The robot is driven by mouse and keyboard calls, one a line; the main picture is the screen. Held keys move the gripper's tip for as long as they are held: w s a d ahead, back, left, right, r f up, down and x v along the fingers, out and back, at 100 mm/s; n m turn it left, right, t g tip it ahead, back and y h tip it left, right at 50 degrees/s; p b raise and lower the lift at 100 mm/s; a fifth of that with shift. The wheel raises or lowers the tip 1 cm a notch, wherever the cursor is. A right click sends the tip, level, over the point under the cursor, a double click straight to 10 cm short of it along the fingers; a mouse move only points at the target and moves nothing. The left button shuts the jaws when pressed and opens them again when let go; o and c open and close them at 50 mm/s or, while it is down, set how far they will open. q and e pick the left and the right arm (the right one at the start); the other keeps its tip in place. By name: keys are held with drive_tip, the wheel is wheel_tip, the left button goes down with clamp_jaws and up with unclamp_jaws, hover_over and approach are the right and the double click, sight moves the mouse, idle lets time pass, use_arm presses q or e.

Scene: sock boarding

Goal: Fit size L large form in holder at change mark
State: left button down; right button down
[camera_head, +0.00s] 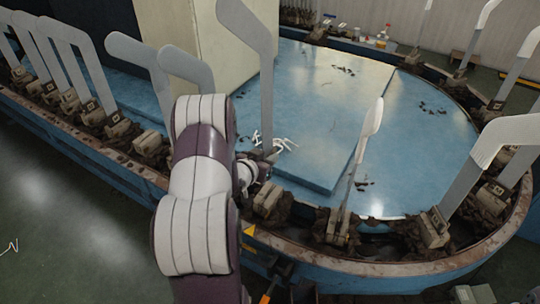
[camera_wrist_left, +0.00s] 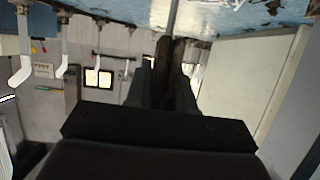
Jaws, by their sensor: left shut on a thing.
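My left gripper (camera_head: 262,160) is beside the oval track, shut on the lower end of a tall flat grey form (camera_head: 266,90). The form stands nearly upright, its foot end (camera_head: 245,22) pointing up and left. In the left wrist view my left gripper (camera_wrist_left: 168,85) is dark and grips around a narrow brownish piece, with a grey shank (camera_wrist_left: 173,18) beyond it. An empty-looking holder (camera_head: 268,199) sits just below and right of the gripper. A yellow triangular mark (camera_head: 249,230) is on the track's outer side near it. Whether the form touches the holder is hidden. My right gripper is out of view.
A holder with a narrow form (camera_head: 368,125) stands to the right. Several grey forms (camera_head: 75,40) line the left track. White-covered forms (camera_head: 505,138) stand at the right. A beige cabinet (camera_head: 220,55) is behind. The blue deck (camera_head: 330,90) is mostly clear.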

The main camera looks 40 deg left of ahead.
use_arm(q)
wheel_tip(320, 180, down, 6)
drive_tip(key=b, duration=0.4)
drive_tip(key=shift+r, duration=0.1)
idle(1.6)
drive_tip(key=shift+f+b, duration=2.3)
drive_tip(key=shift+f, duration=1)
drive_tip(key=c, duration=0.9)
unclamp_jaws()
drive_tip(key=shift+s, duration=0.1)
